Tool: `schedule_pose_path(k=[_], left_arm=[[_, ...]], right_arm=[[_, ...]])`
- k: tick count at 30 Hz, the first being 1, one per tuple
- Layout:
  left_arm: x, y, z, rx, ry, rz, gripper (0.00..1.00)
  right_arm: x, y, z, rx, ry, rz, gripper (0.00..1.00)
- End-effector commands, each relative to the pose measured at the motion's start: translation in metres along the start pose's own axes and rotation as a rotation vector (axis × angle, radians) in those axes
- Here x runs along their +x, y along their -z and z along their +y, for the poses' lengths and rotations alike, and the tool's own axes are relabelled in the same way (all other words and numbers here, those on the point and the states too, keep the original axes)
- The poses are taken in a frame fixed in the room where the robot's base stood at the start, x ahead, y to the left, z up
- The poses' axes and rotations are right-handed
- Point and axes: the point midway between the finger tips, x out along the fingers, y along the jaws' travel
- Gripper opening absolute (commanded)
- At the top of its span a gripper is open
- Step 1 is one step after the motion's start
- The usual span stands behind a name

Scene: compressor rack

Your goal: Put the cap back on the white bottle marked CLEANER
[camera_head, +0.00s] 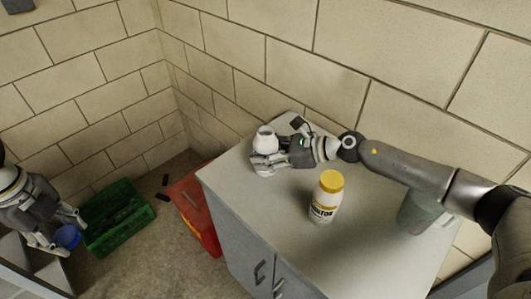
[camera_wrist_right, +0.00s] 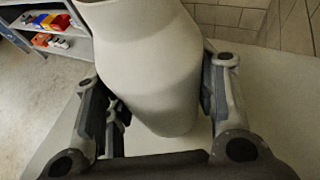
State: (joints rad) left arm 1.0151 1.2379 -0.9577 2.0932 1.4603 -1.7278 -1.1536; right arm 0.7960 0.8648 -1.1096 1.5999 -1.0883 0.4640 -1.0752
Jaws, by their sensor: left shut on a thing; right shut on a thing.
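The white bottle (camera_head: 265,139) stands on the cabinet top near its far left corner, with an open, uncapped neck. My right gripper (camera_head: 262,162) is shut around its body. The right wrist view shows the pale bottle (camera_wrist_right: 155,65) between the two fingers of the right gripper (camera_wrist_right: 160,95). No CLEANER lettering is visible in either view. My left gripper (camera_head: 70,238) is at the far left, away from the cabinet and lower in the picture. It is shut on a blue cap (camera_head: 67,236). The fingers partly hide the cap.
A white bottle with a yellow lid (camera_head: 327,199) stands on the cabinet top (camera_head: 362,250) in front of my right arm. A grey-green container (camera_head: 414,213) stands to the right. A green crate (camera_head: 118,220) and a red box (camera_head: 195,213) are on the floor left of the cabinet.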

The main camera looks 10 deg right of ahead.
Motion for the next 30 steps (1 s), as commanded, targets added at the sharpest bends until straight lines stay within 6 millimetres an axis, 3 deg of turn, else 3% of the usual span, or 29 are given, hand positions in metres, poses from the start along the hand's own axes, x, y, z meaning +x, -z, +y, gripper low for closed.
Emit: schedule_pose_path(k=[11, 21, 30], left_arm=[[0.001, 0.0, 0.0, 0.0, 0.0, 0.0, 0.34], [0.008, 0.0, 0.0, 0.0, 0.0, 0.0, 0.34], [0.004, 0.0, 0.0, 0.0, 0.0, 0.0, 0.34]], right_arm=[[-0.002, -0.005, -0.001, -0.002, 0.001, 0.0, 0.26], [-0.012, -0.029, 0.0, -0.004, 0.0, -0.001, 0.26], [-0.036, -0.054, 0.024, -0.004, 0.0, 0.0, 0.26]])
